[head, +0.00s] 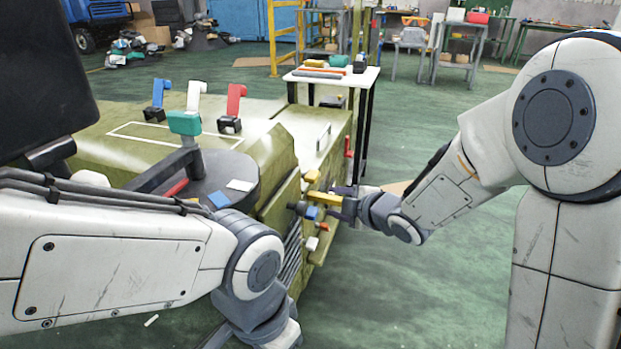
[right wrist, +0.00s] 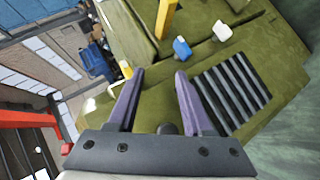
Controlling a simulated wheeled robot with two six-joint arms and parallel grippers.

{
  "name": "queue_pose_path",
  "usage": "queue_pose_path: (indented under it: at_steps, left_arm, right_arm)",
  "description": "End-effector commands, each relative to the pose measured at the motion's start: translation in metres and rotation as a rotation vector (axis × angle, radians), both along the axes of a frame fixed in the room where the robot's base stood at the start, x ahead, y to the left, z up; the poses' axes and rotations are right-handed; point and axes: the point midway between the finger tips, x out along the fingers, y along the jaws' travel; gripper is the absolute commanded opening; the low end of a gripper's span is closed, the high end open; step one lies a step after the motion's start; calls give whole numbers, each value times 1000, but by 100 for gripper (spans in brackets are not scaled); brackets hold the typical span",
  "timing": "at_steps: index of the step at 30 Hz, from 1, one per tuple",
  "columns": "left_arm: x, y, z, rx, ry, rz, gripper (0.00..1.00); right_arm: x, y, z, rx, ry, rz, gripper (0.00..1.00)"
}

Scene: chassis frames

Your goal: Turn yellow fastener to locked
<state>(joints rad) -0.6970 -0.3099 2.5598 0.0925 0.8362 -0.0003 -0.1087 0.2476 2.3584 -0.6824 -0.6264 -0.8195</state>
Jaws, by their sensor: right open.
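A yellow fastener (head: 324,197) is on the end face of the olive-green chassis (head: 285,178) in the head view. A yellow bar, likely the same one, shows at the top of the right wrist view (right wrist: 166,18), beyond the fingertips. My right gripper (head: 340,203) is beside the yellow fastener; its purple-grey fingers are apart with nothing held between them in the right wrist view (right wrist: 160,74). I cannot tell whether a finger touches the fastener. My left arm crosses the lower left of the head view, and its fingers are not visible.
A blue fastener (head: 312,213) and a white one (head: 312,243) are close below the yellow one. A dark grille (right wrist: 232,92) is beside them. Blue, white and red levers (head: 236,98) stand on the chassis top. A small table (head: 333,75) stands behind. Green floor (head: 400,290) is open to the right.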

Motion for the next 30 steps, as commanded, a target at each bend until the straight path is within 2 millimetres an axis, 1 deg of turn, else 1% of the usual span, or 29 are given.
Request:
queue_pose_path:
  at_steps: [1,4,6,9,14,17,20,24,30]
  left_arm:
    - [0,0,-6,0,0,0,50]
    - [0,0,-10,0,0,0,50]
    - [0,0,-12,0,0,0,50]
    - [0,0,-14,0,0,0,50]
    - [0,0,-15,0,0,0,50]
    - [0,0,-18,0,0,0,50]
    - [0,0,-22,0,0,0,50]
    - [0,0,-30,0,0,0,50]
    - [0,0,-37,0,0,0,50]
  right_arm:
    - [12,-7,-6,-12,-90,71,50]
    - [21,-11,-1,-17,-277,213,50]
    - [21,-16,3,-11,-387,284,50]
    - [17,-21,8,4,-506,354,50]
    - [12,-24,13,22,-599,403,50]
    - [17,-17,14,23,-614,412,50]
    - [26,-5,13,23,-614,413,50]
    - [44,16,13,23,-614,412,50]
    - [66,41,13,24,-610,410,50]
